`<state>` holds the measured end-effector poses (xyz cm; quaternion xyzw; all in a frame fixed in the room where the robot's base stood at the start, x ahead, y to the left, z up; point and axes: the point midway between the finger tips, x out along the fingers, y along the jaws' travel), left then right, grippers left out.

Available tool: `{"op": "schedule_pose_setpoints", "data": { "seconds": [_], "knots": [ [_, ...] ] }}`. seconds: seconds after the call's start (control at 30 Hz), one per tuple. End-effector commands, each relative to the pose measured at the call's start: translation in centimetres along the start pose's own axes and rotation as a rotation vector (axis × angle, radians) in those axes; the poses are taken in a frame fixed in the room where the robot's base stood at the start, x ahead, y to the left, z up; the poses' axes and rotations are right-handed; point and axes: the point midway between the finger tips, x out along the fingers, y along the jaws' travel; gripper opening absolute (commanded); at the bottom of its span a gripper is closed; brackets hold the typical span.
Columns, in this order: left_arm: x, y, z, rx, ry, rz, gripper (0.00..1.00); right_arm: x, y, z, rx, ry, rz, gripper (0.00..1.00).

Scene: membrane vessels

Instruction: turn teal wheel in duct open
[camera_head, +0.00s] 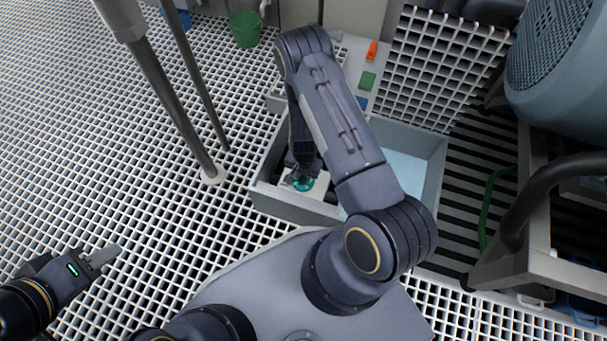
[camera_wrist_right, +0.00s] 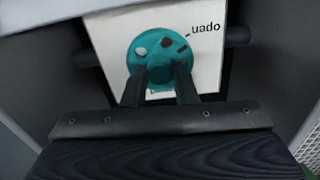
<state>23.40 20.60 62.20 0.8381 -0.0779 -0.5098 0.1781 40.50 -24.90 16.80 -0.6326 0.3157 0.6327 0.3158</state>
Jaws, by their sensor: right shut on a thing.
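The teal wheel (camera_wrist_right: 158,36) is a round knob on a white plate (camera_wrist_right: 207,72) with the word "open" printed upside down at its upper right. A light spot and small dark marks show on its face. In the head view the teal wheel (camera_head: 303,184) sits low inside the grey open-topped duct (camera_head: 290,206), partly covered by my gripper. My right gripper (camera_wrist_right: 160,78) reaches into the duct with its two fingers closed on the wheel; it also shows in the head view (camera_head: 297,176). My left gripper (camera_head: 105,256) is over the grating at lower left, away from the duct; its finger gap is unclear.
Dark pipe stubs (camera_wrist_right: 84,57) flank the plate, close to the duct walls. A ledge behind the duct carries an orange piece (camera_head: 372,50) and a green block (camera_head: 367,80). A green bucket (camera_head: 245,29) stands at the back. A large blue-grey tank (camera_head: 560,60) fills the right.

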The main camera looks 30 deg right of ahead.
Motion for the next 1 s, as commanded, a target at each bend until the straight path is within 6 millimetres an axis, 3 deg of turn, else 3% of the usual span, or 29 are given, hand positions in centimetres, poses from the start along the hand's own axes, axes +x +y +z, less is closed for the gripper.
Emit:
{"op": "schedule_pose_setpoints", "data": {
  "seconds": [0.43,0.47,0.6,0.87,1.0],
  "knots": [
    [0.0,0.0,0.0,0.0,0.0,0.0,0.37,-0.1,-0.1,0.0,-0.013,0.0,-0.001,0.03],
    [0.0,0.0,0.0,0.0,0.0,0.0,0.37,-0.1,-0.1,0.0,-0.013,0.0,-0.001,0.28],
    [0.0,0.0,0.0,0.0,0.0,0.0,0.37,0.0,-0.1,0.0,-0.012,0.0,-0.001,0.47],
    [0.0,0.0,0.0,0.0,0.0,0.0,0.37,-0.1,0.0,0.0,-0.01,0.0,0.0,0.48],
    [-0.5,0.2,-0.3,0.0,0.0,0.0,0.37,-1.2,-0.1,0.0,-0.011,0.0,-0.001,0.48]
  ]
}}
